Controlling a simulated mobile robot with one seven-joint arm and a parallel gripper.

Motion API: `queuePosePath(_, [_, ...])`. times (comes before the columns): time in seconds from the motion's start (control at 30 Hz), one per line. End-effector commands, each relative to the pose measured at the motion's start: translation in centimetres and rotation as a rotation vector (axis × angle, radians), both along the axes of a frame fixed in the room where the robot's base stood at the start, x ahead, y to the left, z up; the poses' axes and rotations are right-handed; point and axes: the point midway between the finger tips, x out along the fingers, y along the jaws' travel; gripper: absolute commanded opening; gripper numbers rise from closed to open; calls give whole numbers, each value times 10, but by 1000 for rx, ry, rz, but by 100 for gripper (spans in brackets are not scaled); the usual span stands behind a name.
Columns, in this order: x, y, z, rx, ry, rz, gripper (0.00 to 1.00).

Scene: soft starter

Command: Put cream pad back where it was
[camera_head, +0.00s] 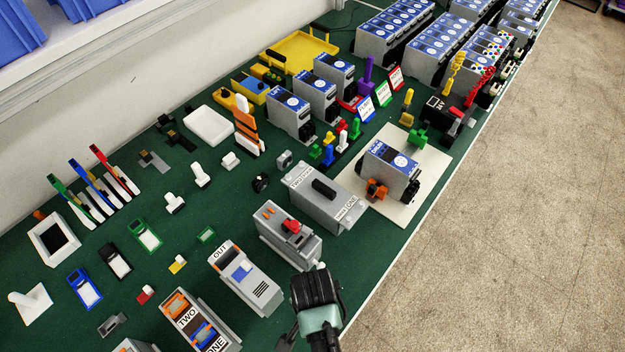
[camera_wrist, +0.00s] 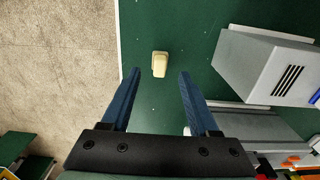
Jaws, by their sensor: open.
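A small cream pad (camera_wrist: 160,64), a rounded block, lies on the green bench top near its edge in the wrist view. My gripper (camera_wrist: 160,73) is open above the bench, with its two blue fingers apart. The pad shows between the fingertips, with a gap on each side, and nothing is held. In the head view my wrist (camera_head: 318,305) is at the bottom, by the bench's front edge, and I cannot make out the small pad there.
A grey box labelled OUT (camera_head: 243,277) stands close to the left of my wrist; a grey housing (camera_wrist: 265,65) is right of the pad in the wrist view. A grey unit with a red knob (camera_head: 290,238) stands behind. A cream board (camera_head: 428,160) carries a blue-topped device (camera_head: 388,172).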

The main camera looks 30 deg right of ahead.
Motion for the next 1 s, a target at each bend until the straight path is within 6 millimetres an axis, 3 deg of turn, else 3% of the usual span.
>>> queuePosePath(0.1, [1,0,25,-1,-6,0,61])
queuePosePath(0.33, [1,0,61,0,-2,0,61])
queuePosePath(0.77, [2,0,75,-2,-7,4,61])
queuePosePath(0.87, [25,-2,89,-23,-82,41,61])
queuePosePath(0.97, [77,-5,126,-83,-261,136,61])
queuePosePath(1.0, [103,-5,149,-120,-359,186,61])
